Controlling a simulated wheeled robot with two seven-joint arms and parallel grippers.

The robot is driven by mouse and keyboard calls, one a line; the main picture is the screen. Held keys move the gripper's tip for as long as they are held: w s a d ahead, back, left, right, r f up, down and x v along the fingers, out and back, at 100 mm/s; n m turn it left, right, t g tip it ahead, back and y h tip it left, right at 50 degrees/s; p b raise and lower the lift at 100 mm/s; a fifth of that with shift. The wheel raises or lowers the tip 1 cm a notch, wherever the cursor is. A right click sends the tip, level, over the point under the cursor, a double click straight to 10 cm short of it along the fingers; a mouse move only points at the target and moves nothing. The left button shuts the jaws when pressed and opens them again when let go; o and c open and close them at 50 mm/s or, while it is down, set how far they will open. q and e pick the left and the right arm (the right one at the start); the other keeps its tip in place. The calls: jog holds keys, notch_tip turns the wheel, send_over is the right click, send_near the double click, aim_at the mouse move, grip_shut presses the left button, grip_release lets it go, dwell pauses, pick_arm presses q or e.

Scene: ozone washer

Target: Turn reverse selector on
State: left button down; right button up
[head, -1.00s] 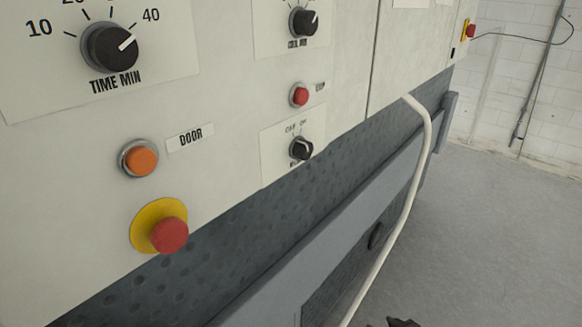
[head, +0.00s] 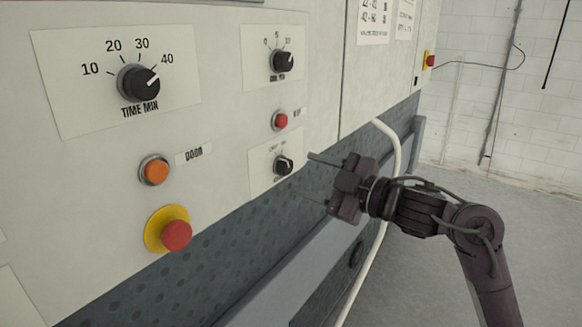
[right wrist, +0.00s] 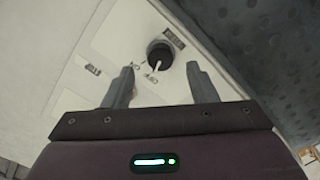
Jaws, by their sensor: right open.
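The selector (head: 283,164), a small black knob with a white pointer line, sits on a white plate low on the panel. In the right wrist view the knob (right wrist: 160,53) shows with OFF and ON marks beside it; its white line appears to point toward OFF. The nameplate text is too small to read surely. My right gripper (head: 308,176) is open and empty, just right of the knob and apart from it. In the right wrist view its two fingers (right wrist: 160,70) lie either side of the knob's line. My left gripper is not in view.
A red button (head: 280,120) and another black knob (head: 283,62) sit above the selector. An orange door button (head: 155,170), a red emergency stop (head: 176,235) and a time dial (head: 139,82) are to the left. A white pipe (head: 396,150) runs behind my right arm.

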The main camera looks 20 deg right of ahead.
aim_at(289, 168)
jog(key=p+x, duration=0.1)
jog(key=x, duration=0.2)
jog(key=shift+w+a+r, duration=0.15)
jog(key=shift+w+a, duration=0.1)
jog(key=shift+a, duration=0.1)
jog(key=shift+w+a, duration=0.15)
jog(key=shift+w, duration=0.2)
jog(key=shift+c, duration=0.4)
